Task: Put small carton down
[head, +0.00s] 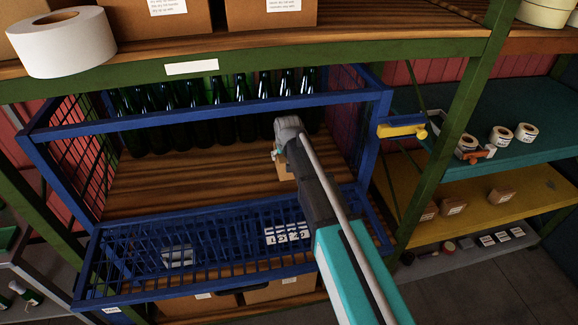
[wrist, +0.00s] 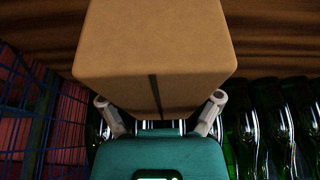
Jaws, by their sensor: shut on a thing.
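The small carton (wrist: 155,50) is a plain brown box with a dark stripe of tape. My gripper (wrist: 160,112) is shut on it, with one finger on each side, in the wrist view. In the head view my gripper (head: 277,155) is inside the blue cage, and the carton (head: 284,168) shows only partly behind my arm. The carton is over the wooden floor (head: 190,185) of the cage. I cannot tell whether it touches the floor.
Several green bottles (head: 190,125) stand in rows at the back of the cage. The cage's blue front gate (head: 200,250) is folded down below my arm. A blue top rail (head: 220,108) crosses the opening. Wooden floor left of the carton is clear.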

